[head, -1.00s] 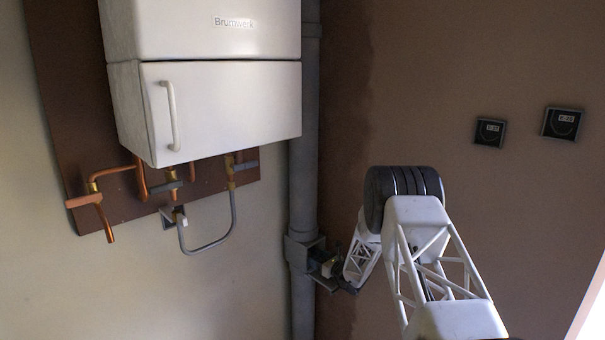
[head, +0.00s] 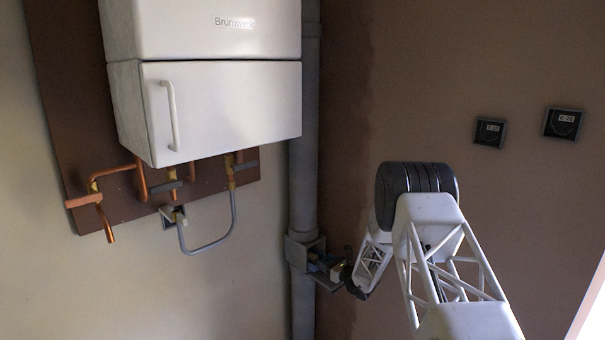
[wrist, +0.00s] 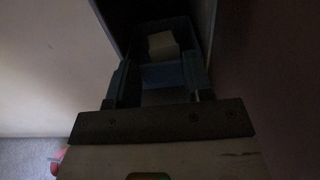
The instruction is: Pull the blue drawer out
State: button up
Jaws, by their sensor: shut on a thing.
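The blue drawer (wrist: 162,76) shows in the wrist view, dim, partly out of an open-fronted grey housing (wrist: 207,18). A pale block (wrist: 162,44) sits inside the drawer. In the head view the housing (head: 297,252) is fixed at the grey pipe, with a bit of the blue drawer (head: 317,266) showing. My gripper (head: 347,276) is at the drawer's front end, small and dark in the head view. In the wrist view my gripper (wrist: 160,92) is shut on the drawer; the exact contact is too dark to make out.
A white boiler (head: 215,105) with copper pipes (head: 108,225) below it hangs on the left wall. The grey pipe (head: 304,150) runs down the corner. Two small dark wall units (head: 489,132) are on the brown wall. The space right of the housing holds my arm.

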jog(key=shift+v, duration=2.65)
jog(key=shift+f, duration=0.2)
jog(key=o, duration=0.7)
jog(key=shift+r, duration=0.1)
jog(key=shift+s+d, duration=0.1)
jog(key=shift+v, duration=2.85)
jog(key=shift+r, duration=0.2)
